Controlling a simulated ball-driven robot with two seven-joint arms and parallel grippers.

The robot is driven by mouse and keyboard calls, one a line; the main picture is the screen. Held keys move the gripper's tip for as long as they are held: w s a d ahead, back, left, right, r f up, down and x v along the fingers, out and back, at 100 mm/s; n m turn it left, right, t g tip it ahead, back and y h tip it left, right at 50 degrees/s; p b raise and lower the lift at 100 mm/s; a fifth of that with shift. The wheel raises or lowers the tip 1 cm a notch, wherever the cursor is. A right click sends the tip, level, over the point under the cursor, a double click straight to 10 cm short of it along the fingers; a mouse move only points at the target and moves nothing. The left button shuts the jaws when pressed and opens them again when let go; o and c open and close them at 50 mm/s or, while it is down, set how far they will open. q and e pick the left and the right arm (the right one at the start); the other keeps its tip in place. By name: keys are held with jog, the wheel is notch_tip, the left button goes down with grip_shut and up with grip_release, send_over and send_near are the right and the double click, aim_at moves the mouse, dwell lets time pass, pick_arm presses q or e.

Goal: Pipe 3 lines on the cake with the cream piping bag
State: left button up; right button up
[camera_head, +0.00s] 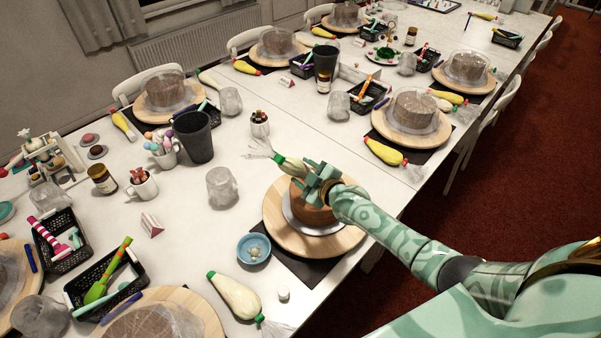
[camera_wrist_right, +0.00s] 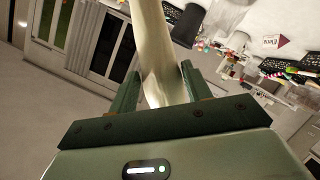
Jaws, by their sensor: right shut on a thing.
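The brown cake (camera_head: 312,214) stands on a round wooden turntable (camera_head: 274,236) near the middle front, on a silvery base. My right gripper (camera_head: 320,180) is over the cake and hides part of its top. It is shut on a cream piping bag (camera_head: 291,165), whose clear crumpled end points to the upper left. In the right wrist view, the pale bag (camera_wrist_right: 155,45) runs up between the two green fingers (camera_wrist_right: 158,88). The bag's far end is out of frame, and I see no cream line on the visible cake. My left gripper is out of view.
A blue bowl (camera_head: 254,249), a clear upturned cup (camera_head: 222,187) and a small white jar (camera_head: 283,294) are near the turntable. A second piping bag (camera_head: 236,297) lies in front. A black tumbler (camera_head: 194,137) stands behind. Several covered cakes line the table.

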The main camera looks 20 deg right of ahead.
jog(key=shift+s+d, duration=0.2)
jog(key=shift+d, duration=0.3)
jog(key=shift+s+d, duration=0.15)
jog(key=shift+d, duration=0.35)
jog(key=o, duration=0.4)
jog(key=shift+r, duration=0.15)
